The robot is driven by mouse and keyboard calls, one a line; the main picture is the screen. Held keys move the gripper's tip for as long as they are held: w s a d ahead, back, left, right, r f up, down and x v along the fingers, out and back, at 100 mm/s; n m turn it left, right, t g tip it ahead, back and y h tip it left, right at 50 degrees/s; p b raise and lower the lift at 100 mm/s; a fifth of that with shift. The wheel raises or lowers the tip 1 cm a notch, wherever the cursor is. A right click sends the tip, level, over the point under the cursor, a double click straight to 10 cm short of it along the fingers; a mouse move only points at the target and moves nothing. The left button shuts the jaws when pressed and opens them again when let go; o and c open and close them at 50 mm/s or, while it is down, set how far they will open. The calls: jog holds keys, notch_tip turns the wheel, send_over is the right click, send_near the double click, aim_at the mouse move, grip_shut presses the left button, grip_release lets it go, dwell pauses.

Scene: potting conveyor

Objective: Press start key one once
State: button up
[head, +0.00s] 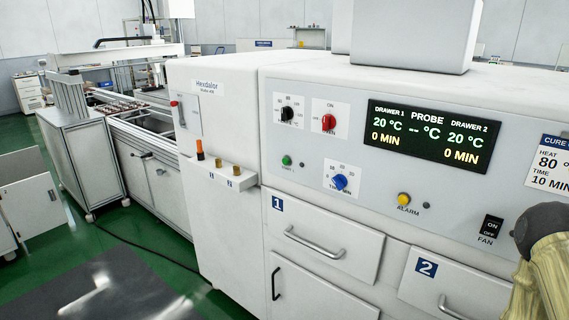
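A green round key (287,160) with a small label under it, which seems to read START 1, sits on the front panel of the white oven (350,189), left of the middle in the head view. A small dark lamp (302,165) is just to its right. The key is in plain sight and nothing touches it. I cannot tell whether it is pressed in. My gripper's fingers do not show. A dark rounded part with a tan sleeve, possibly my arm, is at the lower right edge, well away from the key.
Near the key are a black knob (287,114), a red knob (328,122), a blue timer knob (340,182) and a yellow alarm button (404,199). The display (432,138) reads 20 °C and 0 MIN for both drawers. Drawer handles (314,243) stick out below.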

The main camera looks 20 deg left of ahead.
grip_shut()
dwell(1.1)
